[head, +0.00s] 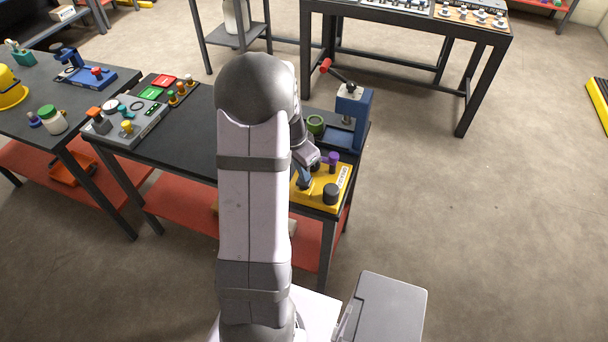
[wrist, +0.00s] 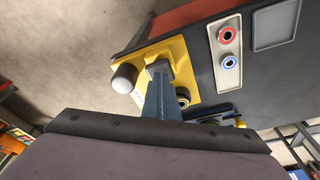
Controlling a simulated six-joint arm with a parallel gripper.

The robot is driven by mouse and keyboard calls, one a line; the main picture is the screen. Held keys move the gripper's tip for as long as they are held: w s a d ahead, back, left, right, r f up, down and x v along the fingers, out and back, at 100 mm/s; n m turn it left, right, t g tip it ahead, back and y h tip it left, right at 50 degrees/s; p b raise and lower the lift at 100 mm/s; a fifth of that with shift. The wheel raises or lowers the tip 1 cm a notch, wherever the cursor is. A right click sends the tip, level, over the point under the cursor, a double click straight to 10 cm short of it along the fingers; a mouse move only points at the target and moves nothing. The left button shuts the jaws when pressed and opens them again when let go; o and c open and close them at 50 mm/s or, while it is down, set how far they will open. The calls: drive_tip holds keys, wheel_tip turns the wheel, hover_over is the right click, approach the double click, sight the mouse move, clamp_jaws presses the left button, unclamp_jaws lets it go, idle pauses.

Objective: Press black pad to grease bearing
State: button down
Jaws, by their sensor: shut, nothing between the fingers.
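A yellow box (head: 318,201) with a white label stands at the right front corner of the dark bench. A short black cylindrical pad (head: 331,193) stands on its front right part; it looks like the dark rounded cylinder (wrist: 125,78) in the wrist view. A purple knob (head: 333,158) stands at the back of the box. My gripper (head: 304,184) is shut and empty, its blue fingers over the box just left of the pad, apart from it. In the wrist view the fingertips (wrist: 160,70) are beside the cylinder. I cannot tell which part is the bearing.
A blue press (head: 350,105) with a red-tipped lever and a green ring (head: 316,124) stand behind the box. A grey control panel (head: 125,120) lies to the left. Two round red and blue sockets (wrist: 228,48) show in the wrist view.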

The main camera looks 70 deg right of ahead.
drive_tip(key=shift+d+p+v, duration=0.1)
drive_tip(key=shift+p+v, duration=0.35)
drive_tip(key=shift+v, duration=0.25)
drive_tip(key=shift+d+p+v, duration=0.15)
drive_tip(key=shift+p+v, duration=0.3)
drive_tip(key=shift+v, duration=0.2)
drive_tip(key=shift+s, duration=0.15)
drive_tip(key=shift+a+b+x, duration=0.15)
drive_tip(key=shift+b+x, duration=0.55)
drive_tip(key=shift+x, duration=0.05)
drive_tip(key=shift+a+b+x, duration=0.1)
drive_tip(key=shift+b+x, duration=0.55)
drive_tip(key=shift+x, duration=0.15)
drive_tip(key=shift+a, duration=0.1)
drive_tip(key=shift+d+p+v, duration=0.15)
drive_tip(key=shift+p+v, duration=0.45)
drive_tip(key=shift+v, duration=0.15)
drive_tip(key=shift+d+p+v, duration=0.1)
drive_tip(key=shift+p+v, duration=0.45)
drive_tip(key=shift+v, duration=0.2)
drive_tip(key=shift+d+r, duration=0.1)
drive_tip(key=shift+r, duration=0.05)
drive_tip(key=p+v, duration=0.1)
drive_tip(key=v, duration=0.1)
drive_tip(key=p+v, duration=0.2)
drive_tip(key=d+p+v, duration=0.1)
drive_tip(key=shift+s+a+r, duration=0.1)
drive_tip(key=shift+s+r, duration=0.15)
drive_tip(key=shift+r, duration=0.3)
